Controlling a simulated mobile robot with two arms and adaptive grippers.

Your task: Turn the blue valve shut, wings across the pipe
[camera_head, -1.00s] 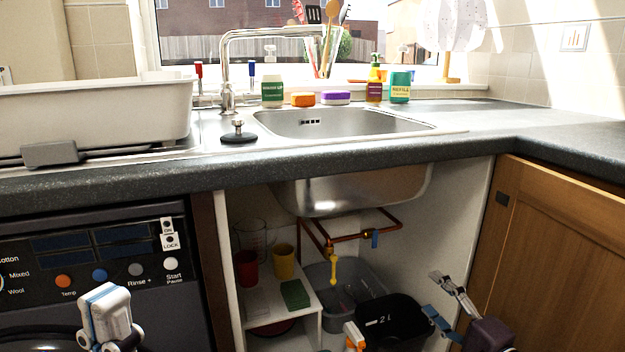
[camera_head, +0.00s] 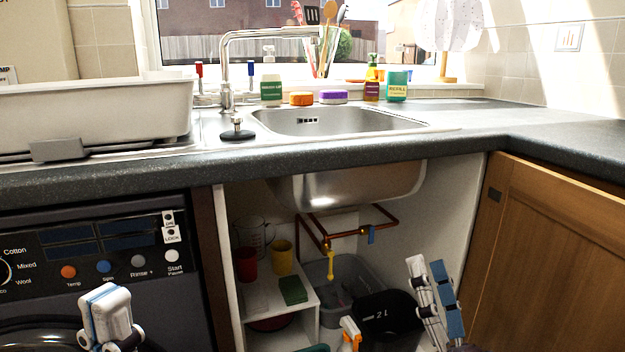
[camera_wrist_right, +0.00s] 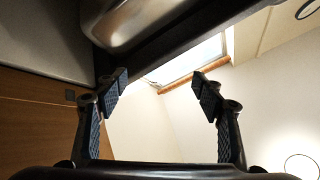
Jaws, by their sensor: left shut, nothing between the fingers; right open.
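The blue valve (camera_head: 371,235) is on the copper pipe (camera_head: 345,236) under the sink, in the open cupboard. It shows as a small blue bar, taller than wide, at the pipe's right part; it is too small to tell exactly how its wings lie. My right gripper (camera_head: 428,264) is open and points up, right of the valve and lower in the picture, apart from it. In the right wrist view its fingers (camera_wrist_right: 160,80) are spread with nothing between them; the valve is not seen there. My left gripper (camera_head: 110,318) is shut and empty in front of the washing machine.
A yellow lever (camera_head: 331,266) hangs from the pipe's left part. The sink bowl (camera_head: 345,188) is above the pipe. Below are a grey tub (camera_head: 322,268), a black bucket (camera_head: 388,322) and a shelf (camera_head: 262,297) with cups. A wooden door (camera_head: 545,260) stands at right.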

